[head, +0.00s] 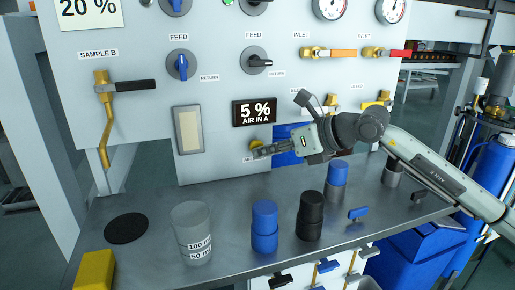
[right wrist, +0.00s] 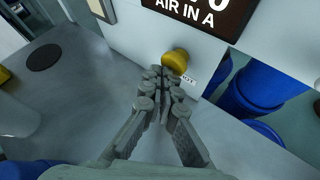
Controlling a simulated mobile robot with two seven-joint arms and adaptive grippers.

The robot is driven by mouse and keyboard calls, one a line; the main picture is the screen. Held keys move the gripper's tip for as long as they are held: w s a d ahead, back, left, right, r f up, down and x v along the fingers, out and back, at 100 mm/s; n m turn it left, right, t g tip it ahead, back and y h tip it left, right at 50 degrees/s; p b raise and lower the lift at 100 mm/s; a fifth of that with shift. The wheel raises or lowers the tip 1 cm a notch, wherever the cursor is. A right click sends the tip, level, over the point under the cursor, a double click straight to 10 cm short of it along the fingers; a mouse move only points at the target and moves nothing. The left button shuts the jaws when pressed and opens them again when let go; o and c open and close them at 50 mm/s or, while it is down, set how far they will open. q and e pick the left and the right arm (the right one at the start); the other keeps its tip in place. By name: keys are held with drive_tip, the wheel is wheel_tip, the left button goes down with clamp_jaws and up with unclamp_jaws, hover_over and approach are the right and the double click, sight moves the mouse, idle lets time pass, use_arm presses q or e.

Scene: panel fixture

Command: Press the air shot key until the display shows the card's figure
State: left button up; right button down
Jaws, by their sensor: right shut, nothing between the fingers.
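The display (head: 255,111) on the panel reads "5 % AIR IN A"; its lower part also shows in the right wrist view (right wrist: 205,12). The card (head: 88,12) at the top left reads "20 %". The air shot key is a yellow round button (head: 256,144) below the display, partly hidden by my gripper in the head view; it shows clearly in the right wrist view (right wrist: 177,60). My right gripper (head: 257,153) is shut and empty, its fingertips (right wrist: 162,74) right at the key. I cannot tell whether they touch it. My left gripper is not in view.
On the grey bench (head: 155,260) stand a clear measuring cup (head: 192,228), a blue container (head: 265,226), a black container (head: 310,215) and a yellow block (head: 95,271). The panel carries selector knobs (head: 181,66), a brass sample valve (head: 103,90) and inlet valves (head: 373,53).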

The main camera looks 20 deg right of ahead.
drive_tip(key=shift+w, duration=0.45)
idle(0.3)
drive_tip(key=shift+s, duration=0.1)
drive_tip(key=shift+s+b, duration=0.45)
drive_tip(key=shift+s, duration=0.5)
drive_tip(key=shift+s+d+f+b, duration=0.1)
drive_tip(key=shift+s+b, duration=0.35)
drive_tip(key=s+b, duration=0.1)
drive_tip(key=s, duration=0.1)
drive_tip(key=shift+s+b, duration=0.6)
drive_tip(key=shift+s, duration=0.45)
